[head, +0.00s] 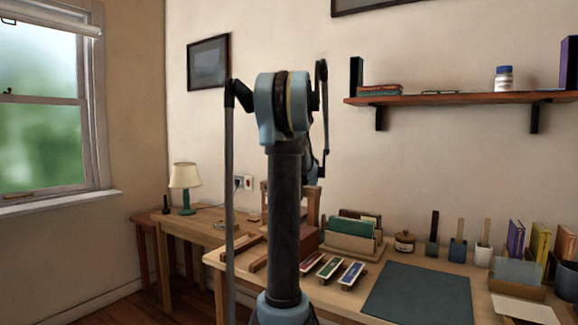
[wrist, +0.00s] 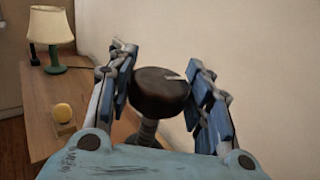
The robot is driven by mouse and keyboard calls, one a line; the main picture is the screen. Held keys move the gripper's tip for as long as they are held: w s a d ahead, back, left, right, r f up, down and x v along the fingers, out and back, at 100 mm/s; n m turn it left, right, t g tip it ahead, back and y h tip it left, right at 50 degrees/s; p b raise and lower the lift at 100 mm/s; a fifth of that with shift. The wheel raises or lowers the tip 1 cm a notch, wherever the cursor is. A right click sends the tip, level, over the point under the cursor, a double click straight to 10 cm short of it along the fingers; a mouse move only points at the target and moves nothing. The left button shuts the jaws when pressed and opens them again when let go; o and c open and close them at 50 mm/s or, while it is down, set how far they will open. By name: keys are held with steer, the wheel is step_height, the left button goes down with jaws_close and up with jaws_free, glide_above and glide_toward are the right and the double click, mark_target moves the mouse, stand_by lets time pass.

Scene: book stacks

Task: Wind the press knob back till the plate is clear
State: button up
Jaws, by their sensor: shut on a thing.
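In the wrist view, the press knob (wrist: 158,96) is a dark round cap with a short pale mark on top, standing on a threaded dark shaft (wrist: 148,130). My gripper (wrist: 160,76) is shut on the knob, one blue-padded finger on its left side and one on its right. In the head view, the wooden press frame (head: 313,205) stands on the table, largely hidden behind my arm. The knob cannot be made out there, and the plate is hidden in both views.
A lamp (head: 185,182) stands on the side desk at left. On the table are coloured trays (head: 327,268), a card holder (head: 350,238), a jar (head: 404,242) and a dark mat (head: 418,294). A shelf (head: 460,99) hangs at upper right.

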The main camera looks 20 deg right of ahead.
steer(key=n+g+y, duration=0.1)
steer(key=n+y, duration=0.2)
steer(key=y, duration=0.1)
steer(key=n+g+y, duration=0.1)
steer(key=n+y, duration=0.2)
steer(key=y, duration=0.2)
steer(key=shift+d+f, duration=0.1)
steer(key=n+g+y, duration=0.6)
steer(key=y, duration=0.1)
steer(key=shift+g, duration=0.4)
steer(key=o, duration=1)
steer(key=shift+w, duration=0.1)
steer(key=shift+o, duration=0.2)
steer(key=v, duration=1.2)
steer(key=shift+f, duration=0.25)
steer(key=shift+w, duration=0.1)
